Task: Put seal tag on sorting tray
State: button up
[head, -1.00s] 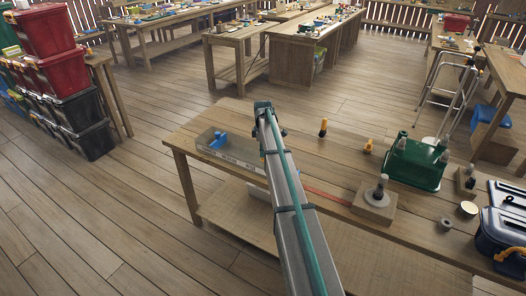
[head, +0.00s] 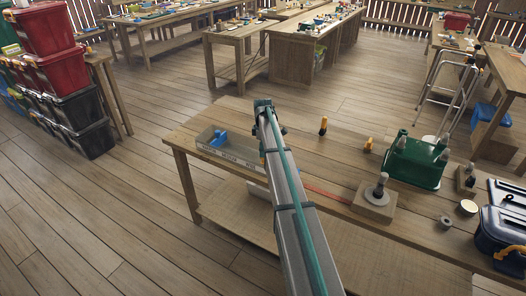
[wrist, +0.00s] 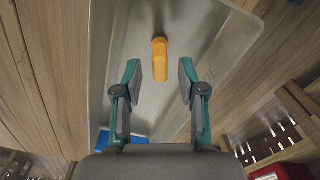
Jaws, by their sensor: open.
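The sorting tray (head: 243,163) is a shallow grey tray with a lettered front edge, at the left end of the workbench in the head view. Its grey floor (wrist: 215,35) fills the middle of the wrist view. A small yellow-orange piece (wrist: 160,62), which looks like the seal tag, is seen against the tray floor, between and just beyond my fingertips. My gripper (wrist: 160,84) is open over the tray, with a visible gap on both sides of the piece. In the head view my arm hides the piece and the fingers.
A blue item (head: 219,138) lies in the tray's left part; blue also shows in the wrist view (wrist: 110,138).

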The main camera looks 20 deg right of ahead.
notch_tip(320, 180, up, 12)
jog(key=b, duration=0.3)
jog(key=shift+r+b, duration=0.2)
jog(key=shift+b, duration=0.15)
